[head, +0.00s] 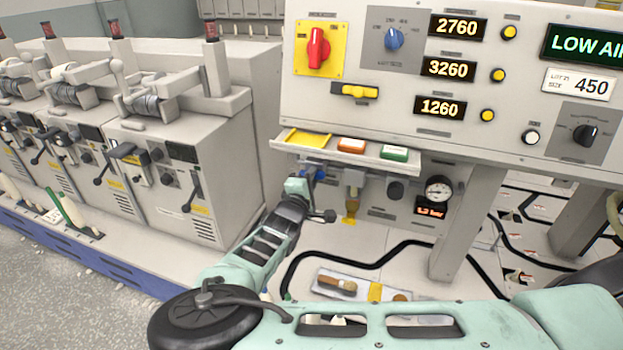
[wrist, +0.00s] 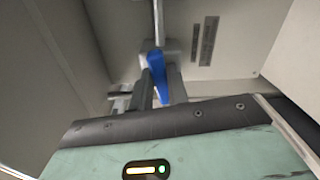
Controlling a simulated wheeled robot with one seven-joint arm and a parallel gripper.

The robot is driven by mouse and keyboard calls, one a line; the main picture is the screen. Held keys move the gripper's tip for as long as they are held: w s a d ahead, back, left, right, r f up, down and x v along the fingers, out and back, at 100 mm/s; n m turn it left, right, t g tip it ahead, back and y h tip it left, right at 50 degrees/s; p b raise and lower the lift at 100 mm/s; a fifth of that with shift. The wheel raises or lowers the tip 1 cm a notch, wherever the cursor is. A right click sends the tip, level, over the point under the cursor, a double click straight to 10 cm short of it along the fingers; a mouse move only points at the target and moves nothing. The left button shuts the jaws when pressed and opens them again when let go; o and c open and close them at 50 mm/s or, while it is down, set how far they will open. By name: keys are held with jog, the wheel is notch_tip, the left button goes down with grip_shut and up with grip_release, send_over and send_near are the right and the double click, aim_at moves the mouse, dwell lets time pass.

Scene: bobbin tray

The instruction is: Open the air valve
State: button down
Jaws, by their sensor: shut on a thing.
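The air valve's blue lever handle (wrist: 157,80) shows in the wrist view, on a grey fitting with a vertical pipe above it. In the head view, a small part of the blue valve (head: 319,173) shows below the shelf, mostly hidden by my arm. My gripper (wrist: 154,93) reaches up to the handle and is shut on it. The handle stands close to upright in the wrist picture, slightly tilted. The fingertips are partly hidden, also in the head view (head: 306,186).
A gauge (head: 438,189) and a small orange display (head: 430,211) sit right of the valve. A shelf (head: 345,157) with yellow, orange and green trays overhangs it. The upper panel screen (head: 584,45) reads "LOW AIR", cut at the edge. Grey machines (head: 165,170) stand left.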

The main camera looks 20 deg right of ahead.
jog(key=shift+f+m, duration=0.1)
jog(key=shift+m, duration=0.8)
jog(key=c, duration=1.4)
grip_release()
jog(key=shift+o, duration=0.2)
jog(key=shift+s, duration=0.1)
jog(key=b+v, duration=0.3)
jog(key=v, duration=1.4)
jog(key=shift+b, duration=0.4)
jog(key=shift+s+a, duration=0.1)
